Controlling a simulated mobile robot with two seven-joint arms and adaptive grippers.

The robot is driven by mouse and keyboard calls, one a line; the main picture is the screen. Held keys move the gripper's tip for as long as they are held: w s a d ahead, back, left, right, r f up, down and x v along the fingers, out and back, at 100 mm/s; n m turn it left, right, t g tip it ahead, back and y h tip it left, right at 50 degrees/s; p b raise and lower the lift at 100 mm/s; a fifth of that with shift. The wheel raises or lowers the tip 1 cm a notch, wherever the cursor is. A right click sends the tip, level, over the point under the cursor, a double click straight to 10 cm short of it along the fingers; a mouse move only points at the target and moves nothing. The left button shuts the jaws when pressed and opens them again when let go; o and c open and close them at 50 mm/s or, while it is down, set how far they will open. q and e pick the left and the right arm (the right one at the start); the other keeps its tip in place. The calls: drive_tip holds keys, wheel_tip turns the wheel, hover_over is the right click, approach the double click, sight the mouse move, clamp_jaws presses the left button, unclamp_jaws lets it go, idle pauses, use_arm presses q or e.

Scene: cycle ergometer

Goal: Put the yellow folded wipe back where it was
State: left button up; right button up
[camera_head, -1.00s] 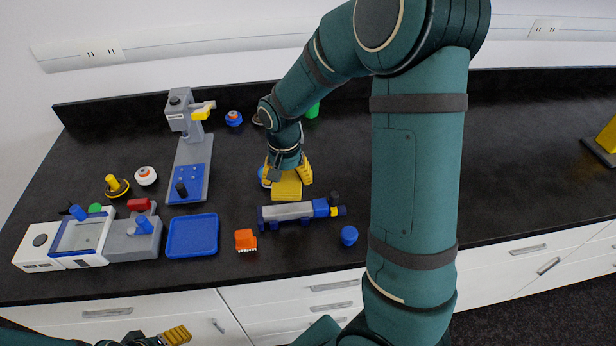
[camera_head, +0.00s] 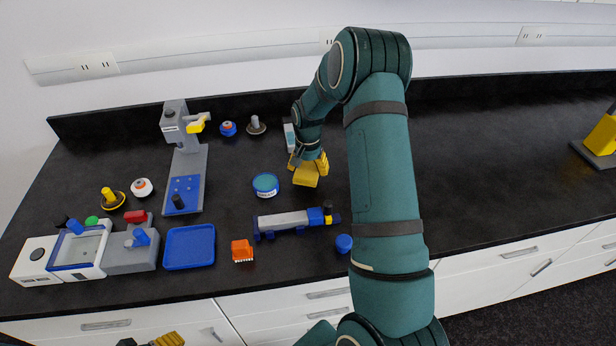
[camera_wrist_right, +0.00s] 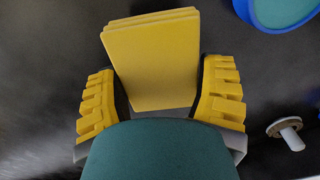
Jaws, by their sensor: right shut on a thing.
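The yellow folded wipe (camera_head: 305,178) is a flat layered block in my right gripper (camera_head: 308,163), right of the round blue tub with a teal top (camera_head: 265,184). In the right wrist view the wipe (camera_wrist_right: 152,62) stands out between the two yellow fingers of the right gripper (camera_wrist_right: 160,95), which is shut on it. I cannot tell whether the wipe touches the bench. My left gripper (camera_head: 165,340) only just shows at the bottom edge; its opening is hidden.
A grey and blue device (camera_head: 295,222) lies in front of the wipe, with a blue cap (camera_head: 343,243) at its right. An orange comb-like piece (camera_head: 242,251) and a blue tray (camera_head: 189,247) are further left.

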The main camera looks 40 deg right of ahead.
sight(308, 177)
drive_tip(key=shift+f, duration=1.85)
drive_tip(key=shift+f, duration=0.15)
drive_tip(key=o, duration=1)
drive_tip(key=shift+o, duration=0.2)
wheel_tip(308, 177, up, 12)
drive_tip(key=shift+r, duration=0.2)
drive_tip(key=shift+s, duration=0.1)
